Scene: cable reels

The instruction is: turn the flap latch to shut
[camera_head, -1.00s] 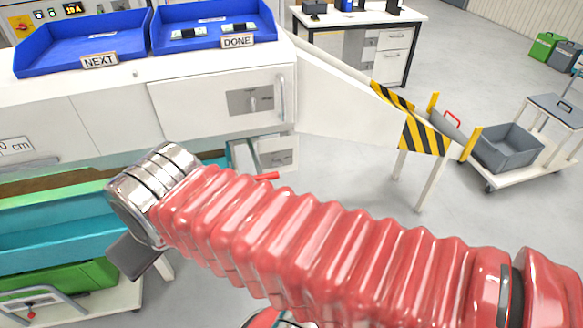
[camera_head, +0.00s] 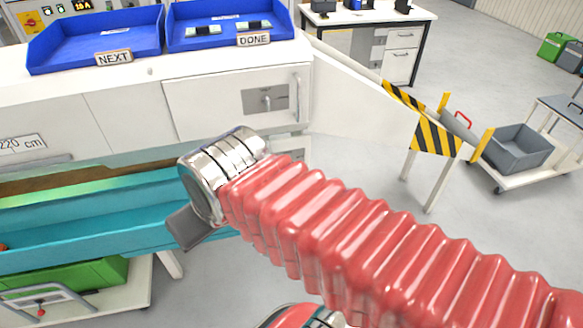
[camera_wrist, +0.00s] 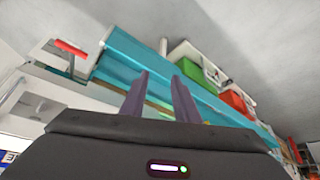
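The flap (camera_head: 235,104) is a white panel on the front of the white bench, with an upright bar handle at its right end. A grey latch plate (camera_head: 252,101) sits on it, with a small silver latch lever (camera_head: 267,99) that looks roughly upright. In the wrist view, what looks like the same grey plate (camera_wrist: 33,105) is at the left, too small to read the lever. My gripper (camera_wrist: 160,77) has its two dark fingers apart with nothing between them.
A red handle (camera_wrist: 70,46) on a white panel shows in the wrist view. A teal trough (camera_head: 90,225) runs below the bench, above a green box (camera_head: 70,283). Blue trays (camera_head: 95,40) stand on top. A striped chute end (camera_head: 435,137) and grey bin (camera_head: 518,150) are at right.

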